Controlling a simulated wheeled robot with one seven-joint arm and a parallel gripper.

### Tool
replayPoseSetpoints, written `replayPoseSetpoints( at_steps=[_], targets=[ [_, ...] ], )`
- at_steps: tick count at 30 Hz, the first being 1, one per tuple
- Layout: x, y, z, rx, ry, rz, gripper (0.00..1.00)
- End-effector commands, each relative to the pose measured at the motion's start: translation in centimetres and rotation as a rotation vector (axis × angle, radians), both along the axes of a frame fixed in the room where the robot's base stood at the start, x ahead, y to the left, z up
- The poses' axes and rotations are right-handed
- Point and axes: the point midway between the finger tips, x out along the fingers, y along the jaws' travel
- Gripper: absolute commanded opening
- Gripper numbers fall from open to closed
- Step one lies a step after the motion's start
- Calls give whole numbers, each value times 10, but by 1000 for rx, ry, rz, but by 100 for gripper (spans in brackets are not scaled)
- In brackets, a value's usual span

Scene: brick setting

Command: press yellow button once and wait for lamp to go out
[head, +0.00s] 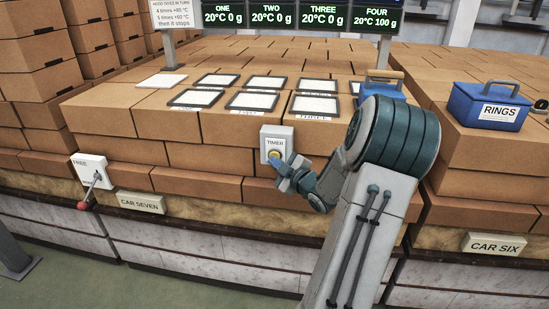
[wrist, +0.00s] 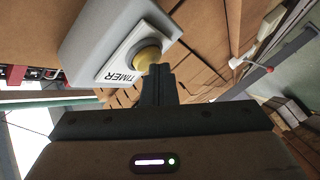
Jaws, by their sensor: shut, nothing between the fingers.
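The yellow button (wrist: 148,57) sits on a grey-white box labelled TIMER (head: 277,143), fixed to the front of the brown stack. In the wrist view the box (wrist: 100,40) is at the upper left. My gripper (head: 278,164) is shut and empty, with its fingertips (wrist: 158,70) right at the button's lower edge. I cannot tell whether they touch it or how far the button is pressed. In the head view the fingers cover part of the button. I cannot make out a lit lamp on the box in either view.
Several dark-framed pads (head: 254,101) lie on top of the stack behind the box. A blue box labelled RINGS (head: 487,107) stands at right, and another blue box (head: 383,86) is behind my arm. A red-knobbed lever (head: 92,182) is at left. Green displays (head: 313,17) hang above.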

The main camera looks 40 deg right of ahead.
Motion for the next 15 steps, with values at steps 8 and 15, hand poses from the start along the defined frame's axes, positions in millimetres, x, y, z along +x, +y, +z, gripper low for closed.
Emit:
replayPoseSetpoints(
  at_steps=[8,15],
  targets=[
    [-9,10,-1,-1,1,-1,0],
    [-9,10,0,0,0,0,0]
  ],
)
